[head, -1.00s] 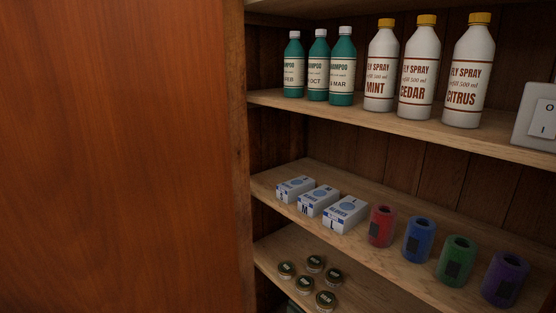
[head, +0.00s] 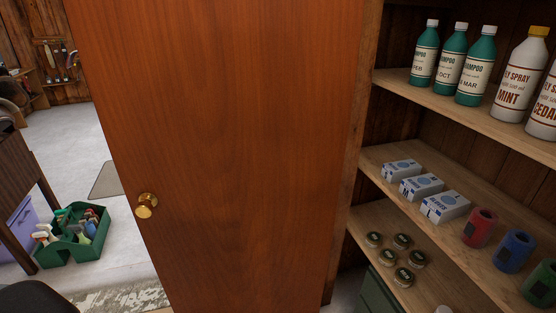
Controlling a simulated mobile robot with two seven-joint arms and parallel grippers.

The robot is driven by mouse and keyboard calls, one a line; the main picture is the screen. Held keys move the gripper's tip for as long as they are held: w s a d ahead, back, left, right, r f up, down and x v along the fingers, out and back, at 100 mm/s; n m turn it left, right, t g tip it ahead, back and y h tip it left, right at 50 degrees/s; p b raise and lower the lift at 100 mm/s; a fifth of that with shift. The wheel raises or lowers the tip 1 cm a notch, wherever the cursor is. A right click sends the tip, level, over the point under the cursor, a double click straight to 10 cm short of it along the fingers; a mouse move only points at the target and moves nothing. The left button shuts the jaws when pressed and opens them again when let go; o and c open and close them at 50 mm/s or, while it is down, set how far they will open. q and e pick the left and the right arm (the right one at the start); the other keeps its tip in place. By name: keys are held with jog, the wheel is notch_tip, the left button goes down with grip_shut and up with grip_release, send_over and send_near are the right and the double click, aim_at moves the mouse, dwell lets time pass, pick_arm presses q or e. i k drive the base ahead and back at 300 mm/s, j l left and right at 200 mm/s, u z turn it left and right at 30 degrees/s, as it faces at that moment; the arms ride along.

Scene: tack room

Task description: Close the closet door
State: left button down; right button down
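The closet door (head: 235,130) is a reddish-brown wooden panel in the middle of the head view. It stands open, with its right edge beside the shelves. A round brass knob (head: 147,204) sits near its left edge. The open closet shows its shelves (head: 450,105) to the right of the door. Neither of my grippers can be made out; a dark rounded shape at the bottom left corner is unclear.
The shelves hold green shampoo bottles (head: 425,52), fly spray bottles (head: 521,75), white glove boxes (head: 446,207), coloured rolls (head: 480,228) and small tins (head: 391,257). A green caddy (head: 75,240) with brushes stands on the floor at left. Pale floor (head: 75,125) shows beyond the door.

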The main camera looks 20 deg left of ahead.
aim_at(225, 124)
jog(key=u, duration=0.55)
jog(key=j+u, duration=0.15)
jog(key=j, duration=0.15)
jog(key=i+j+u, duration=0.3)
jog(key=j+u, duration=0.25)
jog(key=i+j+u, duration=0.25)
jog(key=j+u, duration=0.2)
jog(key=i+j+u, duration=0.6)
jog(key=j+u, duration=0.25)
jog(key=i+z, duration=0.35)
jog(key=i, duration=0.15)
jog(key=i+j+z, duration=0.25)
jog(key=i+z, duration=0.7)
jog(key=z, duration=0.25)
jog(key=i+j+z, duration=0.15)
jog(key=z, duration=0.25)
jog(key=i+j+z, duration=0.1)
jog(key=z, duration=0.3)
jog(key=i+j+z, duration=0.15)
jog(key=i+z, duration=0.15)
jog(key=z, duration=0.15)
jog(key=i+j+z, duration=0.2)
jog(key=z, duration=0.2)
jog(key=i+j+z, duration=0.1)
jog(key=z, duration=0.3)
jog(key=i+j+z, duration=0.15)
jog(key=z, duration=0.25)
jog(key=j+z, duration=0.25)
jog(key=z, duration=0.15)
jog(key=i, duration=0.05)
